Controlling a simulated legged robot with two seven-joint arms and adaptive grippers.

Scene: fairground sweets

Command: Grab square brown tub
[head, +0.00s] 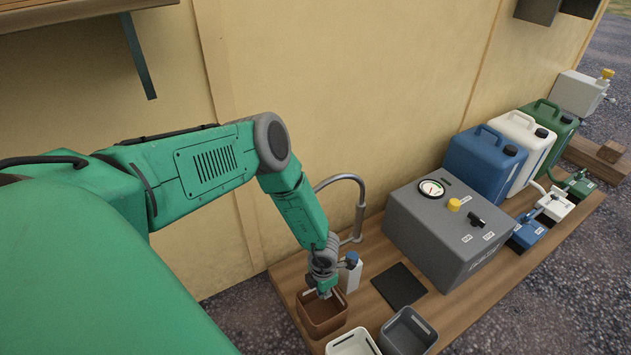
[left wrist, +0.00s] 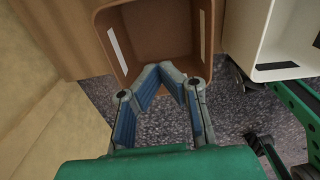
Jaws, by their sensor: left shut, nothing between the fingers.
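The square brown tub (head: 312,324) stands open-topped at the left end of the wooden board in the head view. It also fills the top middle of the left wrist view (left wrist: 158,35), with pale strips on its inner walls. My left gripper (head: 326,293) is over the tub in the head view and hides part of its opening. In the left wrist view my left gripper (left wrist: 165,70) is shut and empty, its tips together over the tub's near rim. I cannot tell whether the tips touch it.
A white tub (head: 352,345) and a grey tub (head: 408,333) stand beside it. A blue-capped bottle (head: 350,273) and a curved pipe (head: 360,215) are close behind my gripper. A dark pad (head: 399,286) and a grey machine (head: 440,235) are to the right.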

